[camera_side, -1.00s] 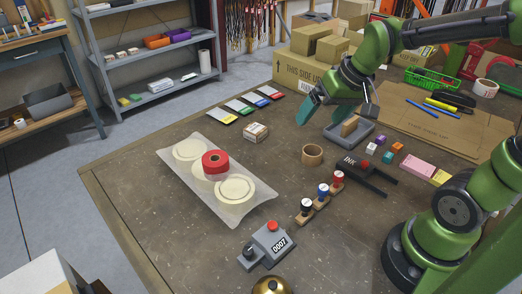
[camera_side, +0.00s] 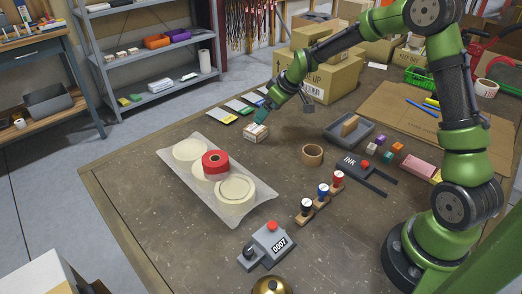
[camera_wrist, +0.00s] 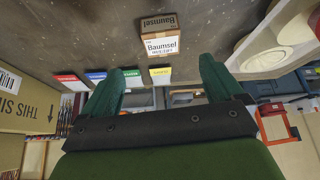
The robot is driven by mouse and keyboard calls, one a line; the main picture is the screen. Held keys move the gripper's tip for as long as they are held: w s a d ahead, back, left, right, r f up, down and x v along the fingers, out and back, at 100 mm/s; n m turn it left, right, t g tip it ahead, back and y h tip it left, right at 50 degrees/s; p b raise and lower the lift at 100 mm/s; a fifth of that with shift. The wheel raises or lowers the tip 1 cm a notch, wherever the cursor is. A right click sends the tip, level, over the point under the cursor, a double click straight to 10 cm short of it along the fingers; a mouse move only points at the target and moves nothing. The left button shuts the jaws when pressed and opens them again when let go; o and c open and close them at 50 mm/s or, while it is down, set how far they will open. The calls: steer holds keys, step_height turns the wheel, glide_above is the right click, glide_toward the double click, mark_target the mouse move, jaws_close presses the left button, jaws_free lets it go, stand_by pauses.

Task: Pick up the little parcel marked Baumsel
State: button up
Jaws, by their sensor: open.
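The little parcel (camera_side: 255,132) is a small brown box with a white label, lying on the table in the side view. In the wrist view the parcel (camera_wrist: 160,38) shows "Baumsel" on its label and top, a little beyond my fingertips and between their lines. My gripper (camera_side: 265,113) is right behind the parcel, low over the table; in the side view its fingertips overlap the parcel's upper edge. In the wrist view the two green fingers of my gripper (camera_wrist: 163,75) are spread apart with nothing between them. Whether a finger touches the parcel cannot be told.
Several coloured card packs (camera_side: 238,107) lie just behind the parcel. A tray with cream rings and a red tape roll (camera_side: 216,161) stands at front left. A brown tape roll (camera_side: 312,155) lies to the right. Large cartons (camera_side: 325,75) stand behind. Table around the parcel's front is bare.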

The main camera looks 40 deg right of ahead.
mark_target(256, 128)
steer(key=x, duration=1)
steer(key=shift+w+a+f, duration=0.1)
steer(key=shift+w+f, duration=0.05)
steer(key=c, duration=1.1)
